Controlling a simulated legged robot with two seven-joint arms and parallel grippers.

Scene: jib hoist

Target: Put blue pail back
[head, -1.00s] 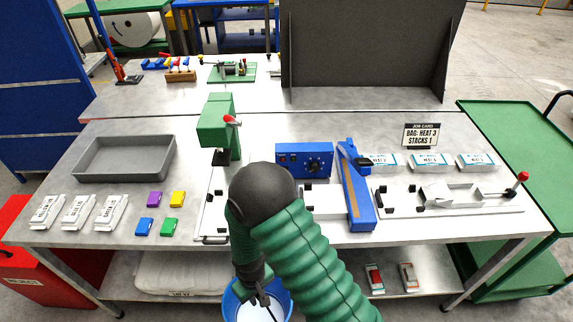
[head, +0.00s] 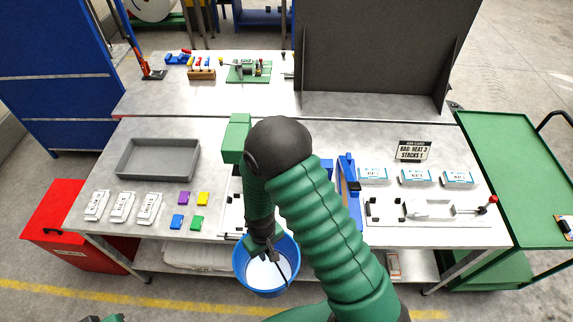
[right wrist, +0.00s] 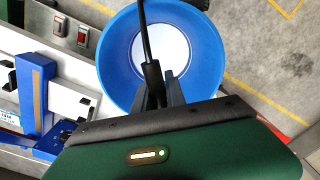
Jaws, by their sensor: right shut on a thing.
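The blue pail (head: 266,292) hangs in front of the workbench's front edge, upright, with a pale round bottom or content inside. In the right wrist view the pail (right wrist: 207,50) fills the upper middle, and its dark handle runs across its mouth. My right gripper (head: 266,248) is over the pail, shut on the handle; its dark fingers also show in the right wrist view (right wrist: 160,93). The pail's underside is hidden. My left gripper is not in view; only a dark green bit of my own body shows at the bottom left edge.
The workbench (head: 110,165) carries a grey tray (head: 193,160), colored blocks, white packets and a fixture with a red knob. A lower shelf holds a white sack (head: 195,258). A red bin (head: 62,225) stands left, a green cart (head: 515,200) right. The floor in front is clear.

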